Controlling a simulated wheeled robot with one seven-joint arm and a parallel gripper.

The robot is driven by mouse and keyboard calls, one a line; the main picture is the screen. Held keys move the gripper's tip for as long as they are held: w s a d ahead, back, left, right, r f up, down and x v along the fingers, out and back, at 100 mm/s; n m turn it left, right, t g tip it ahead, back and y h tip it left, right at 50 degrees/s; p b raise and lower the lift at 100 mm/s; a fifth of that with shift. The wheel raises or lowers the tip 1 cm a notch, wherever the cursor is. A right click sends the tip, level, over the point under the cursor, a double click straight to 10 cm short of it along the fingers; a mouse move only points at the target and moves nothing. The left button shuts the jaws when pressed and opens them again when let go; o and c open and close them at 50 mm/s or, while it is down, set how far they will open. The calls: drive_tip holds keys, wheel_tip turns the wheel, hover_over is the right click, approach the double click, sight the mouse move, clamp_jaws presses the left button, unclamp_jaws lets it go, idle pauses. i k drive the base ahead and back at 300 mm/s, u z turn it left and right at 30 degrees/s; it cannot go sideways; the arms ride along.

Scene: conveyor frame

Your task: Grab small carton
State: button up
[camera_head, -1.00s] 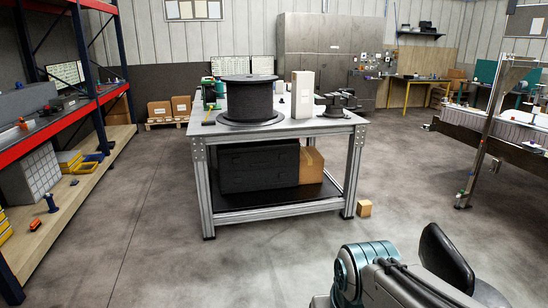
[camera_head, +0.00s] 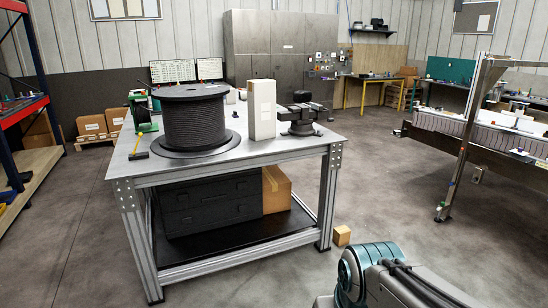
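A small brown carton (camera_head: 341,235) sits on the floor by the right front leg of the metal workbench. A larger brown carton (camera_head: 276,190) stands on the bench's lower shelf, beside a black case. Part of my arm (camera_head: 385,280) shows at the bottom right, in front of the small carton and apart from it. My gripper is not in view.
The workbench (camera_head: 240,153) stands ahead, carrying a black cable spool (camera_head: 194,118), a pale upright box (camera_head: 262,109) and a vise (camera_head: 301,117). A conveyor frame (camera_head: 455,148) stands at the right. Red-edged shelving is at the left. Floor between bench and conveyor is clear.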

sight(341, 235)
drive_tip(key=z, duration=0.25)
drive_tip(key=i, duration=1.75)
drive_tip(key=z, duration=0.6)
drive_tip(key=i, duration=2.5)
drive_tip(key=z, duration=0.25)
